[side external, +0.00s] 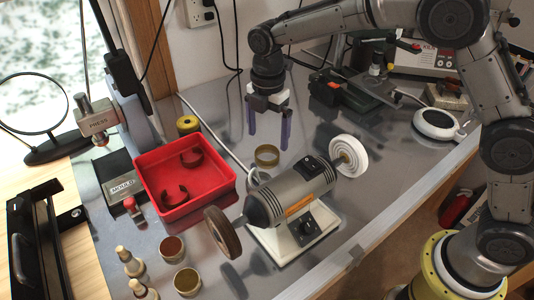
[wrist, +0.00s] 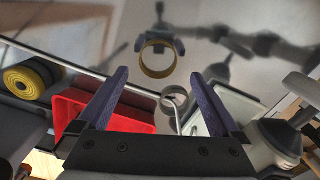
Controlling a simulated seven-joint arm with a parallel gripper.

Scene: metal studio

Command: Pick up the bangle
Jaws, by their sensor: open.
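A brass-coloured ring, the bangle (side external: 267,161), stands on the metal bench just behind the grinder. It also shows in the wrist view (wrist: 157,73), ahead of and between the fingertips, with a dark reflection around it. My gripper (side external: 269,140) points down with its two purple fingers apart, close to the bangle and apparently just above or behind it. In the wrist view my gripper (wrist: 160,74) is open with nothing between its fingers. Two dark open cuffs (side external: 174,198) lie in the red tray (side external: 212,197).
The bench grinder (side external: 298,196) with its white buffing wheel (side external: 350,157) stands in front of the bangle. A yellow-topped roll (side external: 187,125) is behind the red tray. A black vice-like tool (side external: 345,95) is at the back right.

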